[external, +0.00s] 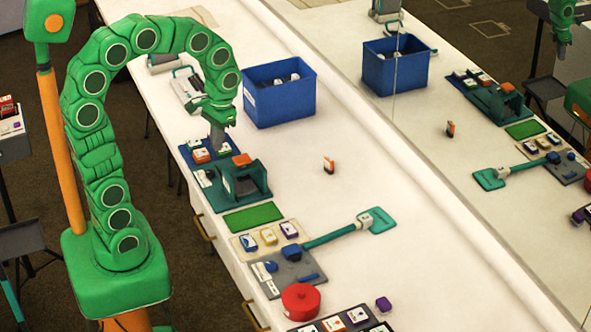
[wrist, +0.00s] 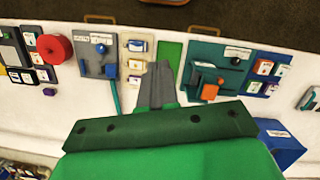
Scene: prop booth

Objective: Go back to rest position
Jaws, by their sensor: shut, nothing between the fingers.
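My green arm arches up from its base and bends down at the table's left edge in the external view. My gripper (external: 217,140) points down, its grey fingers over or close to the blue panel (external: 190,154) with small coloured blocks. I cannot tell whether the fingertips touch anything there. In the wrist view my gripper (wrist: 157,72) shows its grey fingers together, with nothing held between them. The same blue panel is at the right of the wrist view (wrist: 283,58).
A blue bin (external: 280,104) stands behind my gripper. A teal fixture (external: 232,190), green mat (external: 253,217), grey panel with lever (external: 285,272) and red round knob (external: 301,301) line the near edge. A small orange block (external: 328,165) stands mid-table. A mirror reflects the table.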

